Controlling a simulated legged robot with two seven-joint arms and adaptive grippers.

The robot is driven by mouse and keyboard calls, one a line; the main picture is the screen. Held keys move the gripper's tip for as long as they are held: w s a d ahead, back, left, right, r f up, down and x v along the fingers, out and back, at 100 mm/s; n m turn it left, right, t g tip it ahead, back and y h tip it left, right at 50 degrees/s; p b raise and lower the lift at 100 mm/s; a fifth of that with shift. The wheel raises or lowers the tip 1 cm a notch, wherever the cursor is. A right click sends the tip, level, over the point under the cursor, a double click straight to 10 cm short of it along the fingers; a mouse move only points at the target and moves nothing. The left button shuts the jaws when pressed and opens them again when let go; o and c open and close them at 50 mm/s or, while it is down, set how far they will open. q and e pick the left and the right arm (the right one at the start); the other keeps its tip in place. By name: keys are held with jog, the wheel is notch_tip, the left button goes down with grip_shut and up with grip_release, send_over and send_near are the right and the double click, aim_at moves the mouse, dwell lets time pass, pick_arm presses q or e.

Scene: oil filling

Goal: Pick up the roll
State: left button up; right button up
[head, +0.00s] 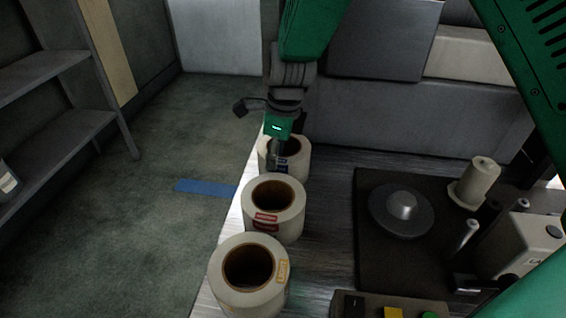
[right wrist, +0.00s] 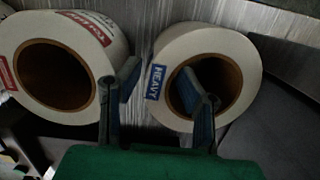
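Three white rolls with brown cores stand in a row along the table's left edge: a far roll (head: 300,163), a middle roll (head: 291,222) and a near roll (head: 273,297). My right gripper (head: 274,154) points down at the far roll and partly covers it. In the right wrist view, my right gripper (right wrist: 158,78) is open across the wall of the roll with the blue HEAVY label (right wrist: 165,50). One finger reaches into its core; the other is outside, beside the red-labelled roll (right wrist: 108,50). A gap shows outside the wall. My left gripper is not in view.
A dark machine base (head: 376,270) with a round disc (head: 402,211) and a white spool (head: 478,180) stands right of the rolls. Buttons (head: 393,312) are at the front. A grey shelf (head: 45,70) stands at left, beyond open floor.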

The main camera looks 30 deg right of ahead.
aim_at(280, 172)
jog(key=shift+a+f, duration=0.3)
jog(key=shift+f, duration=0.15)
jog(key=f, duration=0.1)
jog(key=d+f, duration=0.1)
jog(key=f, duration=0.1)
jog(key=f+b, duration=0.1)
jog(key=shift+s+d+f, duration=0.1)
jog(key=shift+d+f, duration=0.3)
jog(key=shift+f, duration=0.3)
jog(key=shift+a, duration=0.25)
jog(key=shift+a+r, duration=0.2)
jog(key=shift+a, duration=0.1)
grip_shut()
